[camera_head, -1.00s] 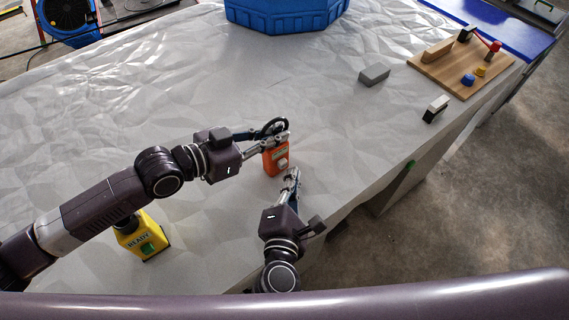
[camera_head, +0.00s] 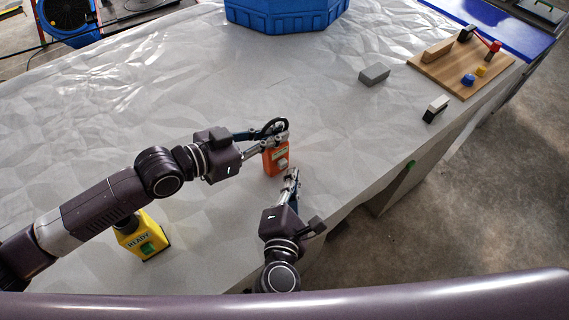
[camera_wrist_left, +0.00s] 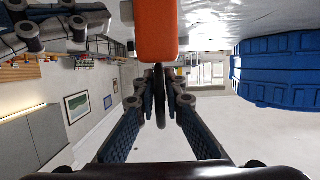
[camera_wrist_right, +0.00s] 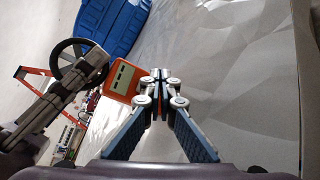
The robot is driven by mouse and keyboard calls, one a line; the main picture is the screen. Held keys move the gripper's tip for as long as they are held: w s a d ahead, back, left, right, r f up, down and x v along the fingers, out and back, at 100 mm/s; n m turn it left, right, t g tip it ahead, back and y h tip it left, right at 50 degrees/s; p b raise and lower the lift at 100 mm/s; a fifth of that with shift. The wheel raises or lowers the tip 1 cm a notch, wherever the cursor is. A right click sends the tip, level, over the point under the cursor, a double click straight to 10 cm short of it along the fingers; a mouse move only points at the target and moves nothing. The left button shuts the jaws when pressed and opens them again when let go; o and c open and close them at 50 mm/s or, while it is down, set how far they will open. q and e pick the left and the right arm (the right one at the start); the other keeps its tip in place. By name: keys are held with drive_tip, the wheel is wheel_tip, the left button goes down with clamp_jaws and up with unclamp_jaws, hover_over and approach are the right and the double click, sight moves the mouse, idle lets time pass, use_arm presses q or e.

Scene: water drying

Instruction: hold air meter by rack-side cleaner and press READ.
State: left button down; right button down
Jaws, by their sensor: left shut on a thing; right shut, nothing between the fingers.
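The orange air meter (camera_head: 275,158) stands upright over the white sheeted table, with a pale display and a light button on its face. My left gripper (camera_head: 279,133) is shut on the black ring handle at the meter's top; the meter's orange body (camera_wrist_left: 156,28) fills the top middle of the left wrist view. My right gripper (camera_head: 292,173) is shut and empty, its tips close to the meter's lower right. In the right wrist view the meter (camera_wrist_right: 124,78) is just left of the closed tips (camera_wrist_right: 160,74); contact cannot be told. I cannot tell which thing is the cleaner.
A yellow box marked READY (camera_head: 140,240) with a green button stands below my left arm. A blue tub (camera_head: 285,18) is at the back. A grey block (camera_head: 374,74), a black-and-white block (camera_head: 435,109) and a wooden board (camera_head: 440,78) lie right.

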drive_tip(key=shift+w+a, duration=0.1)
drive_tip(key=shift+w, duration=0.05)
drive_tip(key=shift+w+a, duration=0.15)
drive_tip(key=shift+w, duration=0.1)
drive_tip(key=shift+w+a, duration=0.3)
drive_tip(key=shift+w, duration=0.1)
idle(0.8)
idle(0.3)
drive_tip(key=shift+s+d, duration=0.55)
drive_tip(key=shift+s, duration=0.25)
drive_tip(key=shift+s, duration=0.1)
drive_tip(key=shift+s+d, duration=0.7)
drive_tip(key=shift+s, duration=0.3)
drive_tip(key=shift+s+d, duration=0.7)
drive_tip(key=shift+s, duration=0.3)
